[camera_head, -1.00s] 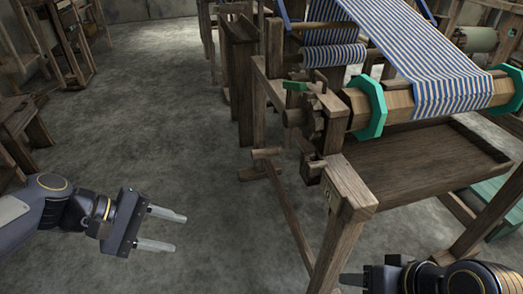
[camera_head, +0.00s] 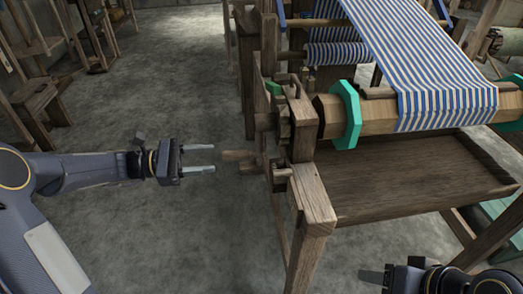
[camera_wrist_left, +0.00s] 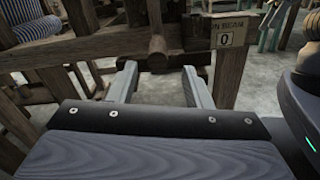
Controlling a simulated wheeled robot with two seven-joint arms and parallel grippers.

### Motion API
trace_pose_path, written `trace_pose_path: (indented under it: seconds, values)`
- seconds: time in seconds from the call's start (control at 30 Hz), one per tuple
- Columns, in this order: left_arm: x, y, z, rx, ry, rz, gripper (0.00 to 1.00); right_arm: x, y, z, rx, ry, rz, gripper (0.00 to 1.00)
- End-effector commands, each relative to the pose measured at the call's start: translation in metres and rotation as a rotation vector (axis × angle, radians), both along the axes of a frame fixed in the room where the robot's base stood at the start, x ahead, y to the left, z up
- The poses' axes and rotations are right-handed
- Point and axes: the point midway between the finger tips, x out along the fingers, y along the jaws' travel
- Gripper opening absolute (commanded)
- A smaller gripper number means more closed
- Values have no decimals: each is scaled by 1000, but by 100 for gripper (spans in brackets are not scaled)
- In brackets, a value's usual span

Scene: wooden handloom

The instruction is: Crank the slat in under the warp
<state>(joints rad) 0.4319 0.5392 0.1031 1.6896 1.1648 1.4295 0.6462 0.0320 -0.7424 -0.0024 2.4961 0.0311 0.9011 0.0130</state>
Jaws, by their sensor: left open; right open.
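The blue-and-white striped warp (camera_head: 410,55) runs down onto the wooden beam (camera_head: 450,115), which has a green octagonal flange (camera_head: 346,115). A narrow wooden slat (camera_head: 378,93) lies on top of the beam at the warp's left edge. A wooden crank handle (camera_head: 238,155) sticks out leftward from the loom's side. My left gripper (camera_head: 214,158) is open and empty, its fingertips just left of the handle's end. In the left wrist view the handle's round end (camera_wrist_left: 157,55) shows beyond and between the fingers. My right gripper (camera_head: 372,277) is open at the bottom edge, partly cut off.
A wooden frame post (camera_head: 312,195) stands right of the handle. A small green lever (camera_head: 273,88) sits above it. A wooden tray (camera_head: 415,175) lies below the beam. The left wrist view shows a label plate (camera_wrist_left: 238,30). Bare floor (camera_head: 190,95) lies to the left.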

Motion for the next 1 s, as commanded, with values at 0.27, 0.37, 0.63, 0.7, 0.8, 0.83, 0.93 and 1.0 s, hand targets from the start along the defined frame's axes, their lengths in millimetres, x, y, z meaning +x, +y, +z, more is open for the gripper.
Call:
trace_pose_path:
  seconds: [0.27,0.37,0.63,0.7,0.8,0.83,0.93,1.0]
  values:
    - [7,-19,-3,-15,7,1,45,0,0,-8,0,0,0,52]
    - [10,-36,-3,-16,7,1,45,0,0,-14,0,0,0,52]
    - [17,-70,-2,-14,7,4,45,0,0,-24,0,0,0,52]
    - [18,-74,-1,-14,7,5,45,0,0,-24,0,0,0,52]
    - [18,-76,-1,-14,7,6,45,0,0,-24,0,0,0,52]
    - [18,-76,0,-14,7,6,45,0,0,-24,0,0,0,52]
    - [18,-76,0,-13,9,6,45,0,0,-24,0,0,0,52]
    - [18,-76,0,-13,9,6,44,0,0,-24,0,0,0,52]
